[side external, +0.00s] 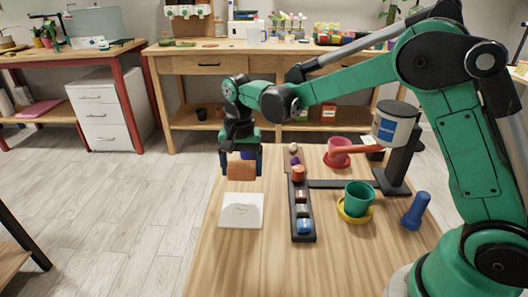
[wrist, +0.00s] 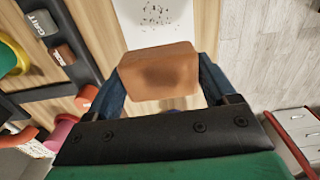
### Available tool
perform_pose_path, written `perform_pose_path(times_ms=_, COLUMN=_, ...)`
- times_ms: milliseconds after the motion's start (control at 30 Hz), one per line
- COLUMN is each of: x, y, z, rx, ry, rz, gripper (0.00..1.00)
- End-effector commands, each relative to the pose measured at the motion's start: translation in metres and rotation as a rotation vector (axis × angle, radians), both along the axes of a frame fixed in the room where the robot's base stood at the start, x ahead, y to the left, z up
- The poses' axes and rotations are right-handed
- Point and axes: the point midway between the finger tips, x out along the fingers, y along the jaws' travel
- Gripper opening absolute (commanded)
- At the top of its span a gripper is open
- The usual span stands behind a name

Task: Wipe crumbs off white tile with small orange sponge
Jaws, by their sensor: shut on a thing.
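My gripper (side external: 241,164) is shut on the small orange sponge (side external: 241,171), holding it above the table just behind the white tile. In the wrist view the sponge (wrist: 158,72) sits between the two blue fingers, with a darker patch on its face. The white tile (side external: 241,211) lies flat near the table's left edge. Dark crumbs (wrist: 160,13) are scattered on the tile in the wrist view, where only part of the tile shows. The sponge appears apart from the tile.
Right of the tile is a black rack (side external: 302,222) holding several small items. Table in front of the tile is clear.

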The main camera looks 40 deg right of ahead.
Motion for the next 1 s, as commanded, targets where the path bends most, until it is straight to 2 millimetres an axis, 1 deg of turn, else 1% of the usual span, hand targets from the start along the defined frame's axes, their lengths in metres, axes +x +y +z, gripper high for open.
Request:
perform_pose_path(times_ms=533, x=0.000, y=0.000, z=-0.050, rx=0.000, ry=0.000, rz=0.000, gripper=0.36)
perform_pose_path(times_ms=600, x=0.000, y=0.000, z=-0.060, rx=0.000, ry=0.000, rz=0.000, gripper=0.36)
perform_pose_path(times_ms=1000, x=-0.026, y=0.027, z=-0.060, rx=0.000, ry=0.000, rz=0.003, gripper=0.36)
